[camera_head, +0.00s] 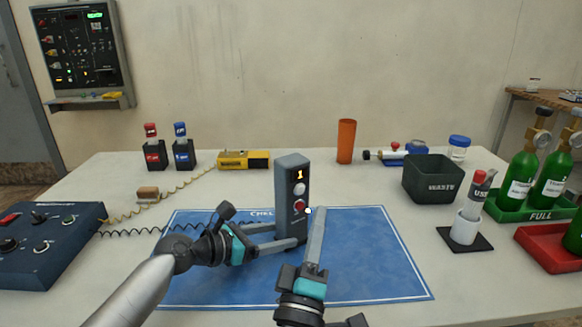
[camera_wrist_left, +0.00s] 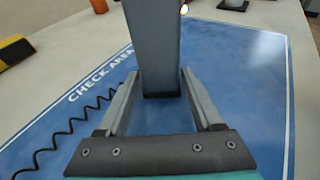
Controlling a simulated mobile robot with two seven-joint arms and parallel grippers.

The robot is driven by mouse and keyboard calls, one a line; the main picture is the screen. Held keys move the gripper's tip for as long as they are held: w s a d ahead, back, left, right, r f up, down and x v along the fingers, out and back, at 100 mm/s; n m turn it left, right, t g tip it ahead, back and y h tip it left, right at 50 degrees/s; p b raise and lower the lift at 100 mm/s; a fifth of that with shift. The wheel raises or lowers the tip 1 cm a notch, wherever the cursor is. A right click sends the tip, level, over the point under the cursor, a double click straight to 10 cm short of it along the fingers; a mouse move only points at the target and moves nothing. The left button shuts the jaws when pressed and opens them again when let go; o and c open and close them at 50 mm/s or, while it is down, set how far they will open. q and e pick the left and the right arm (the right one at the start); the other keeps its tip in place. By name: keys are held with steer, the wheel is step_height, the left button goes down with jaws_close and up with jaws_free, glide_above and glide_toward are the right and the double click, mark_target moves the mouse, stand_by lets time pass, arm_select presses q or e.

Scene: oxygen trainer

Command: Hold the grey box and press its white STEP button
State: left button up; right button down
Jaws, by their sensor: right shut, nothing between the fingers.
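The grey box (camera_head: 291,170) stands upright on the blue mat, with a lit orange "1" at the top of its front. Below it are the white STEP button (camera_head: 299,189) and a red button (camera_head: 299,206). My left gripper (camera_head: 289,234) has its fingers on both sides of the box's lower part.
The blue mat (camera_head: 370,260) is otherwise bare. A blue control box (camera_head: 40,240) with a coiled cable is at left. Behind are a yellow device (camera_head: 243,160) and an orange tube (camera_head: 346,140). A black waste bin (camera_head: 430,180) and green bottles (camera_head: 520,180) are at right.

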arm_select(q)
steer(key=o, duration=0.3)
steer(key=shift+o, duration=0.2)
